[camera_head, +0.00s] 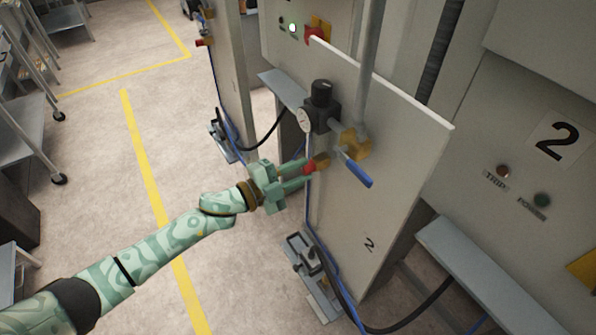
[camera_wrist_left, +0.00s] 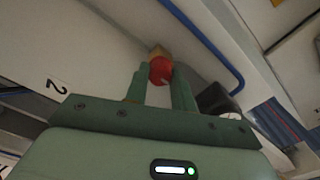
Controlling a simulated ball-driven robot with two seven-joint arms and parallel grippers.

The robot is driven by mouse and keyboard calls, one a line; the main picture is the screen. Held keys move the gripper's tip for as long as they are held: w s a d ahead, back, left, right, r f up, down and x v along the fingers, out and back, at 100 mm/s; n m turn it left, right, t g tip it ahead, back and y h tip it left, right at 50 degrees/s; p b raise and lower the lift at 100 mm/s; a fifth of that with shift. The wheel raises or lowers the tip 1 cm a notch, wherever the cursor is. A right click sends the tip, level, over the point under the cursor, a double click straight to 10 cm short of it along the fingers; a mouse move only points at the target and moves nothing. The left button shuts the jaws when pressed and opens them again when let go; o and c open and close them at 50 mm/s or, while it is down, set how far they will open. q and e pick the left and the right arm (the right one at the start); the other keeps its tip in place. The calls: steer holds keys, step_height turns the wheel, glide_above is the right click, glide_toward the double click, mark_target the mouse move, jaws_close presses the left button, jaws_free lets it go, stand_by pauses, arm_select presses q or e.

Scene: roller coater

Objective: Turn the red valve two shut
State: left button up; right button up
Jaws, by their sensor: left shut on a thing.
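The red valve (camera_head: 310,167) is a small red knob on a brass fitting (camera_head: 322,160), low on the pipework of the panel marked 2. My left gripper (camera_head: 304,174) reaches it from the left and is shut on it. In the left wrist view the red valve (camera_wrist_left: 161,70) sits between the tips of the two green fingers (camera_wrist_left: 160,80), with the brass behind it. The fingers hide part of the knob in the head view. My right gripper is not in view.
A blue lever (camera_head: 356,171) sticks out just right of the valve. A black regulator (camera_head: 321,105) with a round gauge (camera_head: 304,120) sits above. A foot pedal (camera_head: 311,262) with hoses lies on the floor below.

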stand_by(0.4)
arm_select(q)
steer(key=o, duration=1)
steer(key=v, duration=1.6)
steer(key=shift+s+a, duration=0.1)
steer(key=shift+a, duration=0.05)
